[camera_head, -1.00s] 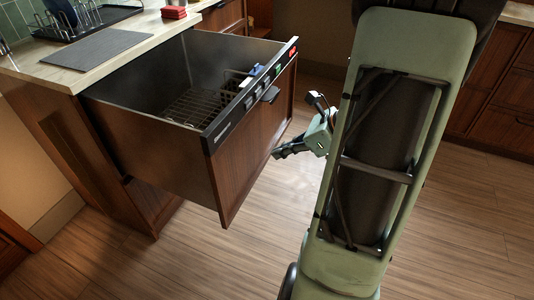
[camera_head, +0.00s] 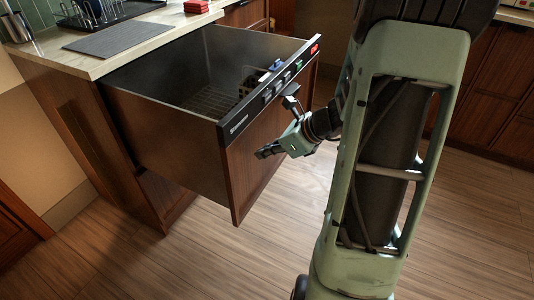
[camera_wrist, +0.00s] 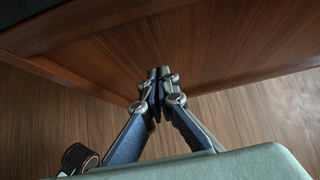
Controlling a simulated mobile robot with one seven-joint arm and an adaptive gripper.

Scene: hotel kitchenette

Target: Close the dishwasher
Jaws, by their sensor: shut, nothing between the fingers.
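The dishwasher is a drawer type, pulled out from under the counter, with a wooden front panel (camera_head: 262,150) and a dark control strip (camera_head: 270,92) along its top edge. A wire rack (camera_head: 212,101) shows inside the open drawer. My gripper (camera_head: 262,153) is in front of the wooden panel, fingers pointing at it. In the wrist view the fingertips (camera_wrist: 158,72) are together, empty, and at or very close to the panel (camera_wrist: 200,45); I cannot tell whether they touch it.
The countertop (camera_head: 130,45) above the drawer holds a grey mat (camera_head: 118,40), a dish rack (camera_head: 98,14) and a red item (camera_head: 197,6). More wooden cabinets (camera_head: 490,110) stand at the right. The wooden floor (camera_head: 200,265) in front is clear.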

